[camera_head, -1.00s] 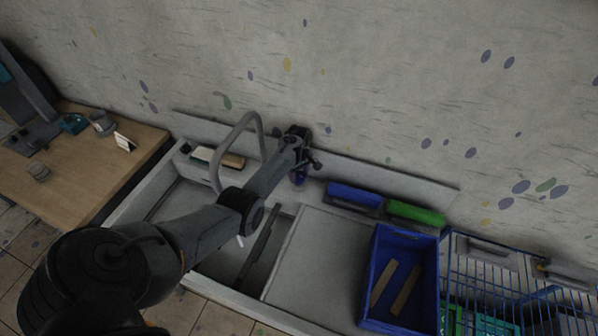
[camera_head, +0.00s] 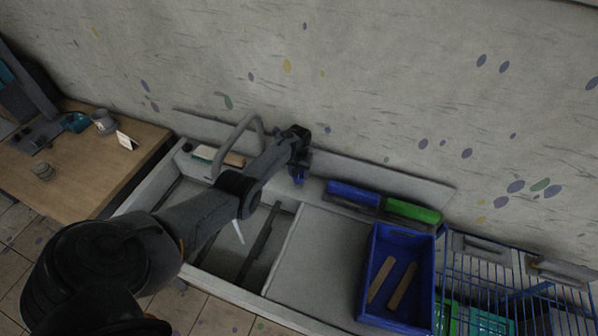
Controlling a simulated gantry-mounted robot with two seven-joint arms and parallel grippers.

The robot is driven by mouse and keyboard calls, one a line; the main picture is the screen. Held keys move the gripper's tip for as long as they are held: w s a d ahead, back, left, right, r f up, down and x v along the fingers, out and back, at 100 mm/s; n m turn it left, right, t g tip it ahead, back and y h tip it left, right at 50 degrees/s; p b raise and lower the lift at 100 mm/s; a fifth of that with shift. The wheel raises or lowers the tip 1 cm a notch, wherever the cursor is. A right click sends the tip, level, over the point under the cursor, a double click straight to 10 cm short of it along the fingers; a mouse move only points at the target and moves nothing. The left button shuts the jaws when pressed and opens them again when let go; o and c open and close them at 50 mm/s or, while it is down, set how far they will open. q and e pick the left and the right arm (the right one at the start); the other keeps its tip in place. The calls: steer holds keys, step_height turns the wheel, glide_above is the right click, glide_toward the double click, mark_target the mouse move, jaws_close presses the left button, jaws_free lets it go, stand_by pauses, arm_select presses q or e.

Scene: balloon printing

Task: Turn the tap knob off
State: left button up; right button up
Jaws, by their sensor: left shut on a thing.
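The grey tap spout (camera_head: 236,130) arches over the sink at the back of the counter. A blue piece (camera_head: 298,176), which looks like the tap knob, sits to the right of the spout, close to the wall. My left gripper (camera_head: 299,165) is at this blue piece and shut on it. The wrist and the gripper's dark body hide most of the knob and the fingertips, so the knob's angle cannot be told. A thin white streak (camera_head: 239,232) shows below my left forearm over the sink; I cannot tell if it is water. My right gripper is out of view.
Blue (camera_head: 353,194) and green (camera_head: 411,211) boxes lie along the counter's back edge. A blue crate (camera_head: 432,271) with two wooden strips stands right of the flat counter panel (camera_head: 318,255). A blue wire rack (camera_head: 510,281) is at far right, a wooden table (camera_head: 85,170) at left.

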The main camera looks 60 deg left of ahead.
arm_select(q)
steer(key=shift+m, duration=1.7)
steer(key=o, duration=1)
steer(key=shift+o, duration=0.2)
steer(key=shift+r, duration=0.1)
step_height(320, 180, up, 11)
steer(key=p, duration=0.4)
